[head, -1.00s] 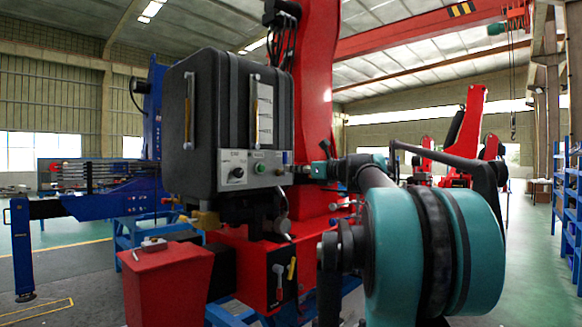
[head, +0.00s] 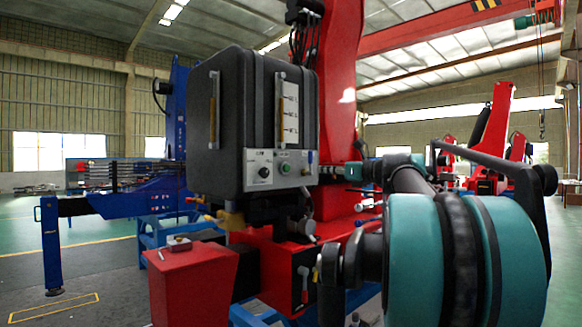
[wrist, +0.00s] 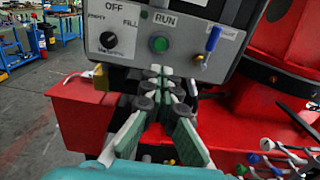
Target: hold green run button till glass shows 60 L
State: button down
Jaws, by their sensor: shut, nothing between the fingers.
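The green run button (head: 286,167) is on the grey panel of a black tank (head: 230,105). It also shows in the wrist view (wrist: 159,44), under the RUN label, uncovered. A sight glass (head: 279,108) runs up the tank's front beside a white scale; its exact level is too small to read. My gripper (wrist: 163,72) is shut and empty, its fingertips just below the button in the wrist view. In the head view my gripper (head: 328,173) is right of the panel. Contact with the button is not visible.
A black OFF/FILL selector knob (wrist: 109,40) is left of the button, and a blue-handled part (wrist: 213,40) is right of it. A red box (head: 190,280) stands at lower left. The red crane column (head: 342,90) rises behind the tank.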

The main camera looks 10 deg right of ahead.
aim_at(288, 168)
jog(key=x, duration=1.4)
jog(key=shift+w+a, duration=0.1)
jog(key=shift+x, duration=0.75)
jog(key=shift+r, duration=0.1)
jog(key=shift+w+a, duration=0.1)
dwell(1.0)
dwell(0.8)
